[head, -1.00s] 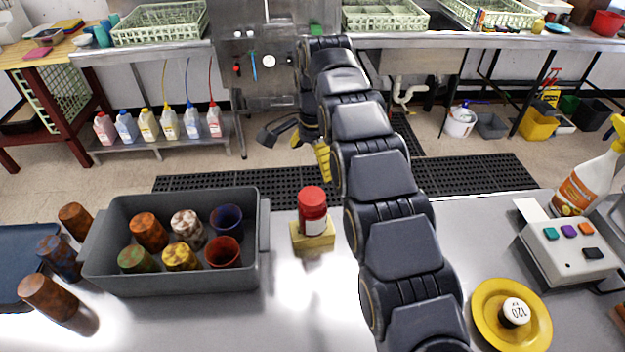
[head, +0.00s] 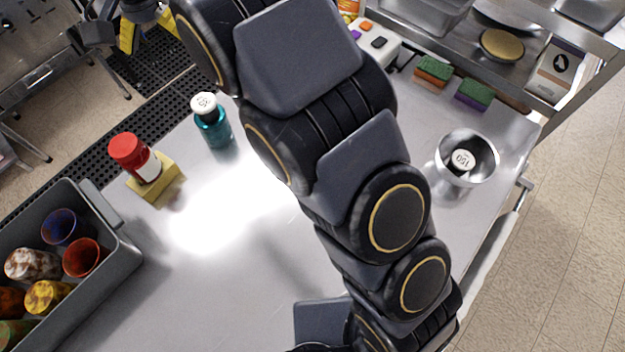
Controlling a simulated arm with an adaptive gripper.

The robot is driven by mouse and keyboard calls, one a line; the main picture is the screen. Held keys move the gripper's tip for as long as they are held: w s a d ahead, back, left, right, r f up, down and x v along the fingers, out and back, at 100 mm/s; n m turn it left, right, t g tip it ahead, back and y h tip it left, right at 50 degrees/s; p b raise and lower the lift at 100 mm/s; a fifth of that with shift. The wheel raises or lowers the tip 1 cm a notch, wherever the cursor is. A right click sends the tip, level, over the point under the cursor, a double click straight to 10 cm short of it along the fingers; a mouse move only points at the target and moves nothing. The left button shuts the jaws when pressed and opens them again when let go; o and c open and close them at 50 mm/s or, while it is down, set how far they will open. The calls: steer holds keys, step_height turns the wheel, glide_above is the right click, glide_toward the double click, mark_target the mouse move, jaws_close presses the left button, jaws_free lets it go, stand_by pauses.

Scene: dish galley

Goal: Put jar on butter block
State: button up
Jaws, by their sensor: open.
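A red jar (head: 135,158) with a red lid and a pale label stands on the yellow butter block (head: 155,179), toward the left of the steel table in the head view. The jar rests on the block's top and looks upright. My gripper (head: 133,32) is at the top left, beyond the table's far edge, with a yellow finger showing. It is open, apart from the jar, and nothing shows in it. Part of the gripper is cut off by the frame's top edge.
A grey bin (head: 120,262) of several cups stands left of the block. A teal bottle (head: 212,128) stands right of the jar. A metal bowl (head: 467,157) holds a weight at the right. Sponges (head: 433,72) lie near the shelf. The table's middle is clear.

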steer(key=s+d+r+n+g, duration=0.1)
steer(key=s+d, duration=0.5)
steer(key=d, duration=0.4)
steer(key=s+d+r, duration=0.2)
steer(key=s+d, duration=0.3)
steer(key=d, duration=0.5)
steer(key=s+d+f+n, duration=0.1)
steer(key=s+d+f, duration=0.1)
steer(key=s, duration=0.6)
steer(key=s+d+f+n, duration=0.1)
steer(key=s+d+f, duration=0.1)
steer(key=s+d, duration=0.3)
steer(key=s, duration=0.3)
steer(key=shift+d+f+y, duration=0.15)
steer(key=shift+f+y, duration=0.15)
steer(key=shift+f, duration=0.05)
